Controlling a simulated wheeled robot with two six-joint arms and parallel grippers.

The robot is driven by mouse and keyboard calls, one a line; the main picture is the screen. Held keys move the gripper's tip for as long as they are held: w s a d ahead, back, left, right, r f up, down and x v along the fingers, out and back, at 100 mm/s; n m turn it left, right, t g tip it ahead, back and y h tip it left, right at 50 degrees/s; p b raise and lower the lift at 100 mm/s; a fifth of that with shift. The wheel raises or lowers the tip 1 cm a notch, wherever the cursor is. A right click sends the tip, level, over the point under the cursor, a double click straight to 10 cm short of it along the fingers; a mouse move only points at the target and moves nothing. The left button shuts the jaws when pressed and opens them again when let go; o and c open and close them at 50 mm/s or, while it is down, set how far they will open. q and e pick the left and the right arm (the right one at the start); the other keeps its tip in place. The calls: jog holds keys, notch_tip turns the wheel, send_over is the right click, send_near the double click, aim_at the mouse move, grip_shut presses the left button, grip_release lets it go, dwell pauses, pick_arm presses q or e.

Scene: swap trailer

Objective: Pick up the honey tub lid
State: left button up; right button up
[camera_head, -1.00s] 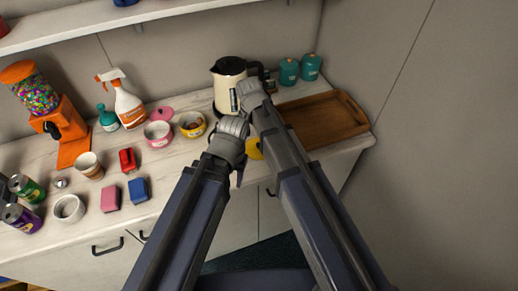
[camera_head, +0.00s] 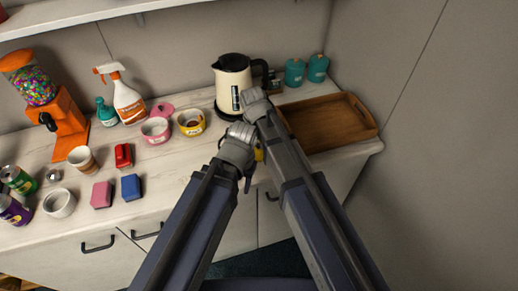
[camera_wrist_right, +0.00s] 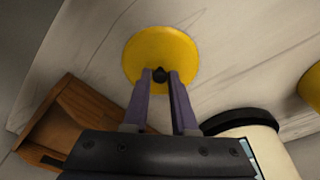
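The honey tub lid is a yellow disc with a dark knob, seen almost whole in the right wrist view (camera_wrist_right: 165,48). In the head view only a yellow sliver of it (camera_head: 259,155) shows between my arms. My right gripper (camera_wrist_right: 160,76) has its two fingers on either side of the knob, which fills the gap; it looks shut on it. I cannot tell whether the lid is clear of the counter. In the head view the right fingers are hidden behind the arm. My left gripper (camera_head: 246,178) hangs near the counter's front edge, its fingers mostly hidden.
A yellow tub (camera_head: 191,123) and pink bowl (camera_head: 156,130) stand left of my arms. A cream kettle (camera_head: 232,85) stands behind and a wooden tray (camera_head: 330,121) lies right. A sponge (camera_head: 131,187) and several cups and cans are farther left. Counter is free between sponge and arms.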

grip_shut()
jog(key=shift+r, duration=0.1)
